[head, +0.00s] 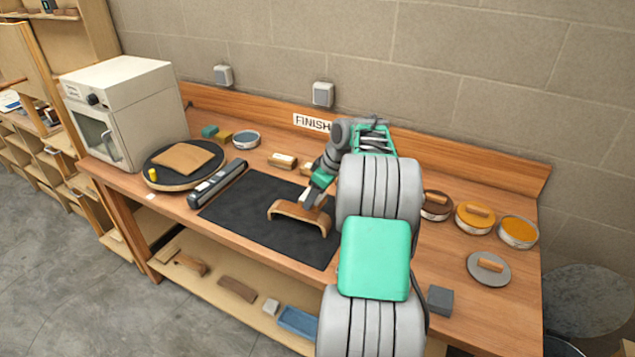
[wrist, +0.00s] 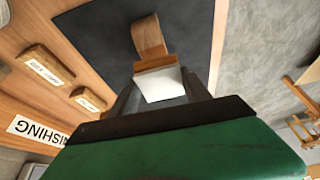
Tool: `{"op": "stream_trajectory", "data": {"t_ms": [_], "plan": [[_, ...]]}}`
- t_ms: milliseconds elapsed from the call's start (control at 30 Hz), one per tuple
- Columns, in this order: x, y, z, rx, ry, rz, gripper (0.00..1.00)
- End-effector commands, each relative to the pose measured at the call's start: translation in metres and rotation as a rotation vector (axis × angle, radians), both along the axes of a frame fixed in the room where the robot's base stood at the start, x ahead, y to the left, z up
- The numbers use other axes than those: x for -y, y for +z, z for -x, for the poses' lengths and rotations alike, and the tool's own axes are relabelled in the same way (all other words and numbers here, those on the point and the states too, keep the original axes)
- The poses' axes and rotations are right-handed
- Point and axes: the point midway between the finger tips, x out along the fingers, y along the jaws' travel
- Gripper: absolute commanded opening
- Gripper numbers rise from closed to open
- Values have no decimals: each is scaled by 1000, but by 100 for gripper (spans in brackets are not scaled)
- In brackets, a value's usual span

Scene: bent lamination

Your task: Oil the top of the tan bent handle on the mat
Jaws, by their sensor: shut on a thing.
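The tan bent handle (head: 287,207) stands like a low arch on the black mat (head: 245,215). In the wrist view its curved strip (wrist: 149,36) runs away from my gripper, above the mat (wrist: 95,35) there. My gripper (head: 312,196) is shut on a white pad (wrist: 160,84), which shows between its fingers in the wrist view (wrist: 158,95). The pad is over or against the handle's right part in the head view. I cannot tell whether it touches the wood. The near end of the handle is hidden behind the pad in the wrist view.
A dark bar tool (head: 218,184) lies along the mat's left edge. A white oven (head: 125,110) and a round turntable (head: 184,163) stand further left. Labelled wooden blocks (wrist: 46,66) lie behind the mat. An orange tin (head: 475,216), other tins and a grey block (head: 440,300) are right of my arm.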

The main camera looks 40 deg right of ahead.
Motion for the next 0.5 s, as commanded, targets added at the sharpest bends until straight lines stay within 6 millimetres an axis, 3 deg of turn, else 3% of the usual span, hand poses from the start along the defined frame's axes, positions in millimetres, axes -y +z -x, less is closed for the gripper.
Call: {"op": "stream_trajectory", "data": {"t_ms": [233,500], "plan": [[-5,26,-3,2,9,1,23],[-6,31,-4,1,11,1,23]]}}
